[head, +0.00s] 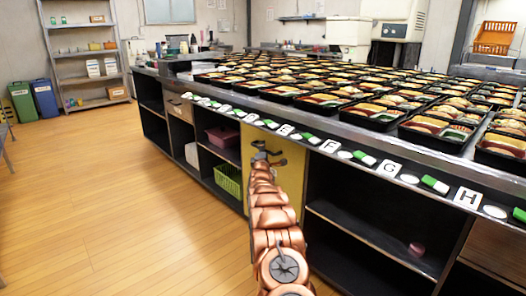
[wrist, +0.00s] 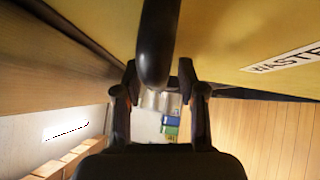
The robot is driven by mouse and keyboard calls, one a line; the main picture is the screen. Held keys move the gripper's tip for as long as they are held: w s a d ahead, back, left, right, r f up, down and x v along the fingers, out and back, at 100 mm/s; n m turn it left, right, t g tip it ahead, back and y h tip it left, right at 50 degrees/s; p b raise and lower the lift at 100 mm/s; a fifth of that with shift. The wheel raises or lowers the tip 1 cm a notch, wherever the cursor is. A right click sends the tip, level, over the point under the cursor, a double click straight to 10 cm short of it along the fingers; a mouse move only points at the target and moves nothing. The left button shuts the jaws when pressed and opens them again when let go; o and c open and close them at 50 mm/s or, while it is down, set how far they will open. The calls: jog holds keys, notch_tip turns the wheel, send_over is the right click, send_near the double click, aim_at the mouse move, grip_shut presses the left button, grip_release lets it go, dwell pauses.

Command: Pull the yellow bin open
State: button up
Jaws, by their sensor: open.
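The yellow bin (head: 289,178) is a tall flat panel set flush in the counter front in the head view. In the wrist view its yellow face (wrist: 235,40) fills the upper right, with a partly cut-off "WASTE" label (wrist: 290,59). A dark curved handle (wrist: 156,40) comes down from the top of the wrist view, between the two fingers of my gripper (wrist: 158,78). The fingers are open, one on each side of the handle; I cannot tell whether they touch it. In the head view my gripper (head: 267,152) is at the upper part of the panel, and my arm covers part of it.
The counter top holds many bento trays (head: 322,100), with lettered tags (head: 328,146) along its edge. Open shelves flank the bin; a green basket (head: 228,180) sits to the left. The wooden floor (head: 110,190) at left is clear. Green and blue bins (head: 44,98) stand far off.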

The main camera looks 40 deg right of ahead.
grip_shut()
dwell(0.6)
